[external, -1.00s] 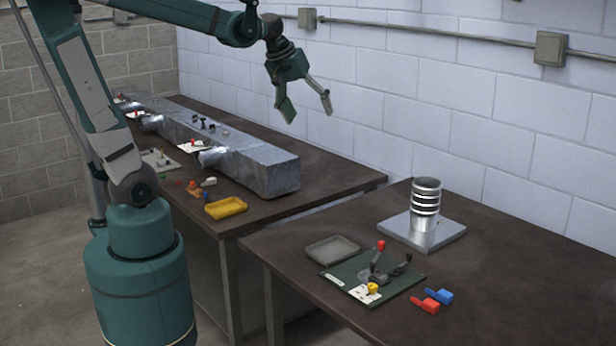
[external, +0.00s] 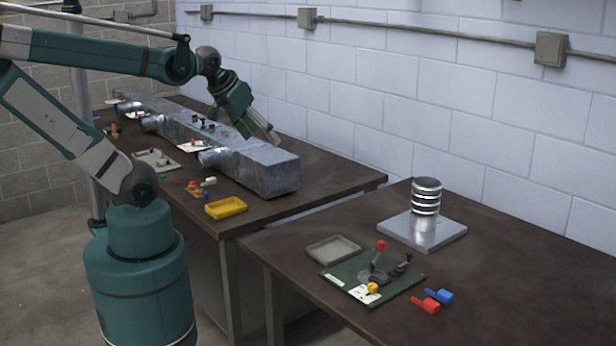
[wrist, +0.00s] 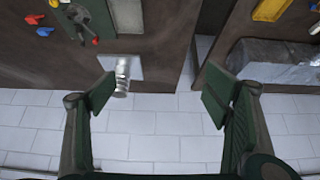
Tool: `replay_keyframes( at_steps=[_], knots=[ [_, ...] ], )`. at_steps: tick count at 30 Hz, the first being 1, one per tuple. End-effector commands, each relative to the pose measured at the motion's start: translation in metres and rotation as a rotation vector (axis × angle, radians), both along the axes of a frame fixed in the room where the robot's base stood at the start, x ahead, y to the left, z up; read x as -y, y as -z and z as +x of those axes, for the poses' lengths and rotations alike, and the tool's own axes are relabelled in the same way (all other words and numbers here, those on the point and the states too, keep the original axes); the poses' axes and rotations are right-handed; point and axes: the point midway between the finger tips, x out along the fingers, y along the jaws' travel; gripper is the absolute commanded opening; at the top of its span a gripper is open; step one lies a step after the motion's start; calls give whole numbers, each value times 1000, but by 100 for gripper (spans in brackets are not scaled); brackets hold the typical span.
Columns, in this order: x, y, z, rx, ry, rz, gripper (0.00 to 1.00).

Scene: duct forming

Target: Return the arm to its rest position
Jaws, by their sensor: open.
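My gripper (external: 262,136) is in the air above the far table, over the long metal duct (external: 262,168) and in front of the white block wall in the external view. In the wrist view my gripper (wrist: 158,95) has its two fingers wide apart with nothing between them. The duct also shows at the right of the wrist view (wrist: 275,65). My arm is bent at the elbow, with its forearm reaching across above the left part of the far table.
On the near table stand a ribbed metal cylinder (external: 426,197) on a square plate (external: 437,238), a green lever panel (external: 345,272), a grey tray (external: 333,248), and red (external: 424,304) and blue (external: 440,294) pieces. A yellow tray (external: 226,208) lies before the duct.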

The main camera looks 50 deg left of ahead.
Motion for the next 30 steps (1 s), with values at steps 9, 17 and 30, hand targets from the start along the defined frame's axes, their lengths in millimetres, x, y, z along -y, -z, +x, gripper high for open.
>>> replay_keyframes(
  at_steps=[9, 17, 30],
  knots=[
    [-1, 2, -4, 6, 12, 11, 76],
    [-1, 6, -4, 6, 11, 10, 76],
    [-1, 58, -4, 5, 11, 10, 76]
  ],
)
